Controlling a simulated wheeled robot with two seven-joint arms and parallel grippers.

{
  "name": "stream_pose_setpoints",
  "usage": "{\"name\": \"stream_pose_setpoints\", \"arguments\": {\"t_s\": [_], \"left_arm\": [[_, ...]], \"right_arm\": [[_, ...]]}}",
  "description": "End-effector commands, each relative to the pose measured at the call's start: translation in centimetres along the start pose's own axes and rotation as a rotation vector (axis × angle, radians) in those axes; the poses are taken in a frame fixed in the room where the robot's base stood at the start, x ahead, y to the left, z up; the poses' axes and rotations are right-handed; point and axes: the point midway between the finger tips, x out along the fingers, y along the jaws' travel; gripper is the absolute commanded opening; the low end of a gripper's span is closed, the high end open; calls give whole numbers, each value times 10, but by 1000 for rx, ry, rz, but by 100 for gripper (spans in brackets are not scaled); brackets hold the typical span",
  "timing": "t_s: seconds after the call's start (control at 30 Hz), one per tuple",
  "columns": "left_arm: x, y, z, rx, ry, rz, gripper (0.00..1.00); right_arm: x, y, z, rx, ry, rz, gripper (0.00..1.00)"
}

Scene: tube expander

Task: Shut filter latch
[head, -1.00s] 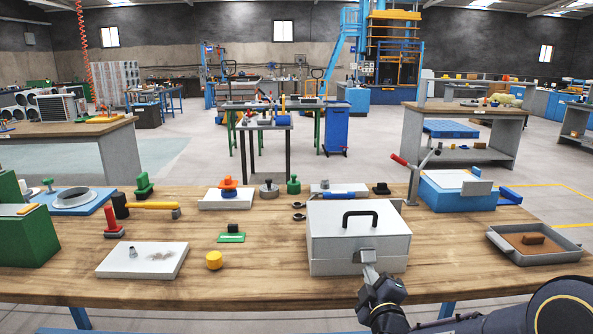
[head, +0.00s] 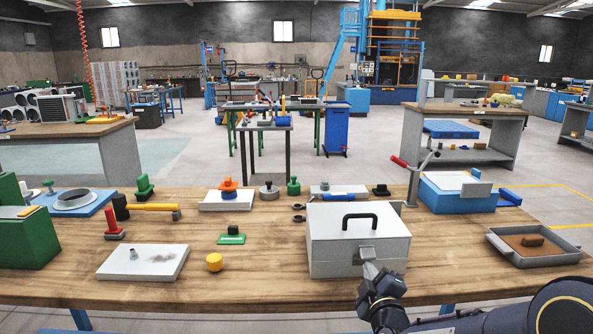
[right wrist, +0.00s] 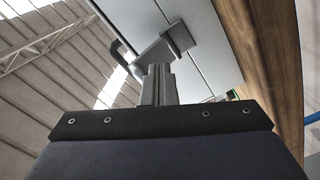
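The filter box (head: 335,245) is a light grey case with a closed lid and a black handle (head: 360,219) on top. Its grey latch (head: 367,252) is on the front face, right of centre, and also shows in the right wrist view (right wrist: 178,36). My right gripper (head: 369,270) is in front of the box, with its fingertips at the latch. In the right wrist view its fingers (right wrist: 158,72) are together and meet the latch plate; I see no part of the latch clearly between them. My left gripper is not in view.
A grey tray (head: 530,260) with a brown block is at right, and a blue case (head: 455,195) stands behind. A yellow knob (head: 214,262) and white plate (head: 142,262) lie left.

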Motion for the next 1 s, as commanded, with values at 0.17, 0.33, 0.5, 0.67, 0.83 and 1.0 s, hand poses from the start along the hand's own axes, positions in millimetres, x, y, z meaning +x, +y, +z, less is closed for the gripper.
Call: {"name": "stream_pose_setpoints", "arguments": {"t_s": [0.17, 0.33, 0.5, 0.67, 0.83, 1.0], "left_arm": [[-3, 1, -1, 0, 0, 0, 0], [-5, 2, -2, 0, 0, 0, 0], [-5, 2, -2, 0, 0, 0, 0], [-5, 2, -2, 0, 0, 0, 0], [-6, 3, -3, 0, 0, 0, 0], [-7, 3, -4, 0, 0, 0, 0]], "right_arm": [[3, 6, -3, 0, 0, 1, 0], [7, 10, -6, 0, 0, 2, 0], [8, 11, -6, 0, 0, 2, 0], [8, 11, -6, 0, 0, 2, 0], [9, 12, -7, 0, 1, 3, 0], [13, 16, -9, 0, 1, 2, 0]]}}
